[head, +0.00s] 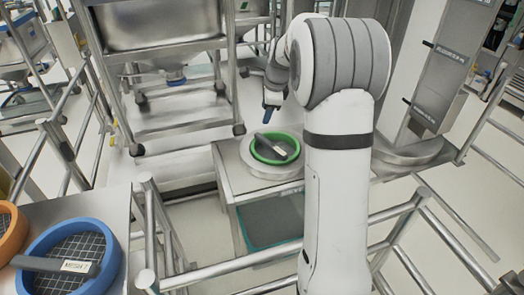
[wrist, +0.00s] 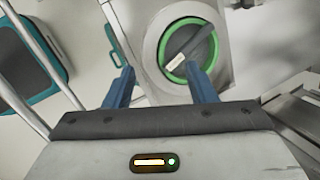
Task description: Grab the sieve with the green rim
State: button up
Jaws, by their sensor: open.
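The sieve with the green rim (head: 258,150) lies on a round pale plate on a small metal table in the head view. A dark handle with a white label crosses its top. In the wrist view the green-rimmed sieve (wrist: 204,68) shows beyond the fingertips, nearer the right finger. My gripper (wrist: 160,82) has two blue fingers, spread apart and empty. In the head view my gripper (head: 267,112) is just behind and above the sieve, apart from it. My arm hides part of the table's right side.
A blue-rimmed sieve (head: 72,258) and an orange-rimmed sieve (head: 8,232) lie on a metal table at the lower left. Metal railings (head: 165,240) stand in front of the small table (head: 225,165). A wheeled steel rack (head: 165,75) stands behind it. A teal-rimmed bin (head: 272,222) sits below the tabletop.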

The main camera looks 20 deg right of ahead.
aim_at(270, 143)
jog(key=w+d+f+m+b, duration=0.2)
jog(key=w+d+f+m, duration=0.1)
jog(key=f, duration=0.4)
jog(key=w+d+f+m+b, duration=0.2)
jog(key=w+f+m, duration=0.2)
jog(key=f, duration=0.3)
jog(key=w+d+f+m+b, duration=0.3)
jog(key=w+f, duration=0.2)
jog(key=f, duration=0.2)
jog(key=shift+w+d+f+m+t, duration=0.1)
jog(key=shift+w+d+m+t, duration=0.2)
jog(key=shift+w, duration=0.05)
jog(key=x, duration=0.2)
jog(key=shift+w+f, duration=0.2)
jog(key=shift+f, duration=0.1)
jog(key=b+x, duration=0.1)
jog(key=x, duration=0.1)
jog(key=b+x, duration=0.1)
jog(key=x, duration=0.2)
jog(key=shift+a+f, duration=0.25)
jog(key=shift+r, duration=0.1)
jog(key=shift+c, duration=0.5)
grip_shut()
